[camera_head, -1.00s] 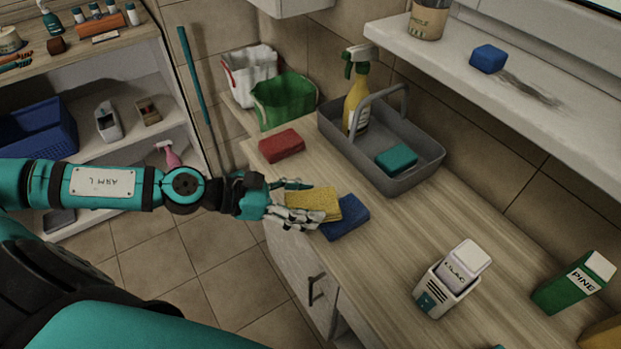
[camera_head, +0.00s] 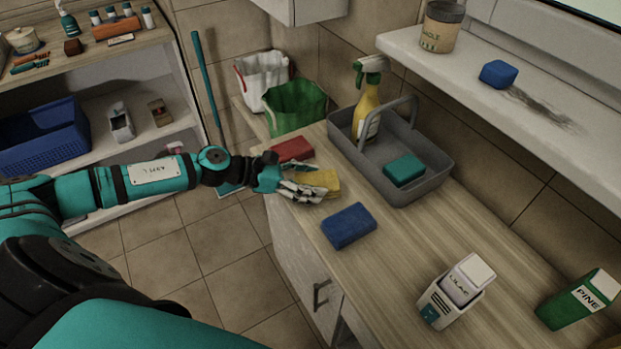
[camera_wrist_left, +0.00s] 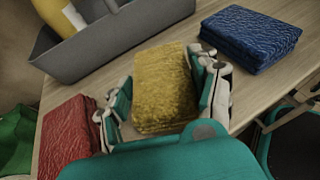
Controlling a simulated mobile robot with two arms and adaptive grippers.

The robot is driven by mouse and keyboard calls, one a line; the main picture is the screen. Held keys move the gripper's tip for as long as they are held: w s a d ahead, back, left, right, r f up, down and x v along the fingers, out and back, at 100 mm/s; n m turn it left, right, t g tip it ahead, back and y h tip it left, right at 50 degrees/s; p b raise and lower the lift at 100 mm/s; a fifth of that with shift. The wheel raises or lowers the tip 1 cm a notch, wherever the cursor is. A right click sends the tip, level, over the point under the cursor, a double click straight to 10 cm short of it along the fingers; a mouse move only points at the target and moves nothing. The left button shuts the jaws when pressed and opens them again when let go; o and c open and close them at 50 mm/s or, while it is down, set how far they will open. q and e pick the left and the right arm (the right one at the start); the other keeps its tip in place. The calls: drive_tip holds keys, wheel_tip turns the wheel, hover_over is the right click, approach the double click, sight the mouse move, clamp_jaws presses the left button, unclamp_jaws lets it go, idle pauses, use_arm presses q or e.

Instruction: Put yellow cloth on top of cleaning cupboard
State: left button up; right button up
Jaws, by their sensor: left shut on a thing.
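The yellow cloth (camera_head: 322,181) is a folded, textured block between the fingers of my left gripper (camera_head: 304,187), above the wooden counter near its front edge. It also shows in the left wrist view (camera_wrist_left: 164,86), with a finger on either side of it. My left gripper is shut on it. A blue cloth (camera_head: 348,225) lies flat on the counter to its right, apart from it. A red cloth (camera_head: 292,149) lies on the counter behind the gripper. I cannot tell for sure which furniture is the cleaning cupboard. My right gripper is not in view.
A grey caddy (camera_head: 440,172) holds a yellow spray bottle (camera_head: 366,108) and a teal sponge (camera_head: 404,170). Boxes labelled LILAC (camera_head: 458,291) and PINE (camera_head: 578,299) stand on the counter (camera_head: 400,240). Shelves with a blue basket (camera_head: 42,138) stand at left. Green and white bins stand behind.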

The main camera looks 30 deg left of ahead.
use_arm(q)
drive_tip(key=shift+f+b, duration=0.25)
drive_tip(key=shift+b, duration=0.05)
drive_tip(key=o, duration=1.1)
drive_tip(key=shift+r, duration=0.1)
drive_tip(key=shift+r, duration=0.1)
